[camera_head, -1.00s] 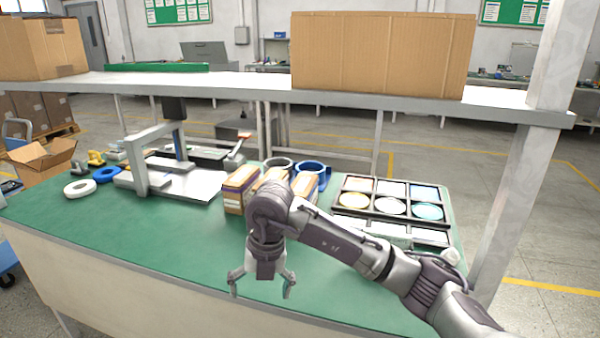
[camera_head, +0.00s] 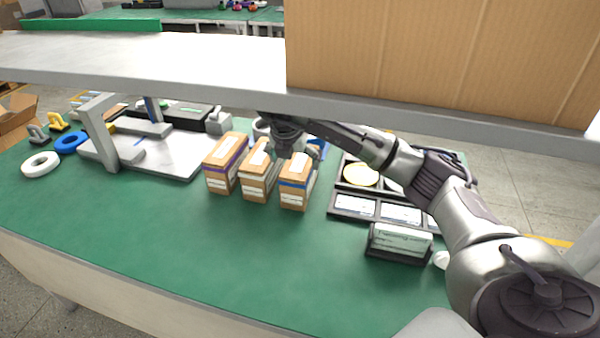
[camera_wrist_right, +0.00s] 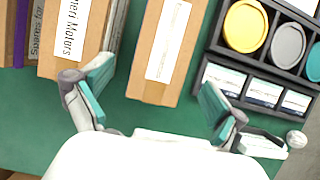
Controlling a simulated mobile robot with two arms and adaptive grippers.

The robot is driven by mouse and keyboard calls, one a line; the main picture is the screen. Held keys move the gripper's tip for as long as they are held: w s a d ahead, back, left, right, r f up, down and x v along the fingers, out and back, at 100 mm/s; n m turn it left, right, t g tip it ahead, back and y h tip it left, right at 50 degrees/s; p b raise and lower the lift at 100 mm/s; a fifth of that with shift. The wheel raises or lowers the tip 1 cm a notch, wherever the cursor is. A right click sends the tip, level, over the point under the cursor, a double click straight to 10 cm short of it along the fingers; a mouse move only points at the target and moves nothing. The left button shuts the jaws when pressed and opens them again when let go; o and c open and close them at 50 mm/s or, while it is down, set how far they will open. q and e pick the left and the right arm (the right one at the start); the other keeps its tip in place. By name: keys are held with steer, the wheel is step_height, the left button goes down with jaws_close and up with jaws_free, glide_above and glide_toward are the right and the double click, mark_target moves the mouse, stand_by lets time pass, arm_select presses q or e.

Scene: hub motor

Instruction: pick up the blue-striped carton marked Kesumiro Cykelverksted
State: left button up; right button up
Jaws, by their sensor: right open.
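Three brown cartons stand in a row on the green bench. The blue-striped carton (camera_head: 295,190) is the rightmost in the head view; its print is too small to read there. My right gripper (camera_head: 290,145) is above the far ends of the middle and right cartons, its fingers mostly hidden. In the right wrist view the open jaws of my right gripper (camera_wrist_right: 155,92) are on either side of the right-hand carton (camera_wrist_right: 148,88), with nothing held. My left gripper is not in view.
The purple-striped carton (camera_head: 222,178) and the middle carton (camera_head: 256,188) are close on the left. A black compartment tray (camera_head: 345,213) and a small card box (camera_head: 400,242) are to the right. The shelf edge (camera_head: 190,88) crosses above. The bench front is clear.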

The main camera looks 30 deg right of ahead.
mark_target(297, 167)
steer(key=x, duration=0.3)
steer(key=shift+w+d+f, duration=0.1)
steer(key=shift+f, duration=0.15)
steer(key=shift+w+d+p+x, duration=0.1)
steer(key=shift+p+x, duration=0.1)
steer(key=shift+x, duration=0.7)
steer(key=shift+w+d+p+x, duration=0.1)
steer(key=shift+d+p+x, duration=0.1)
steer(key=shift+x, duration=0.7)
steer(key=shift+d+p+x, duration=0.1)
steer(key=shift+p+x, duration=0.1)
steer(key=shift+x, duration=0.75)
steer(key=shift+r, duration=0.2)
steer(key=shift+a, duration=0.1)
steer(key=shift+c, duration=0.3)
steer(key=c, duration=1.5)
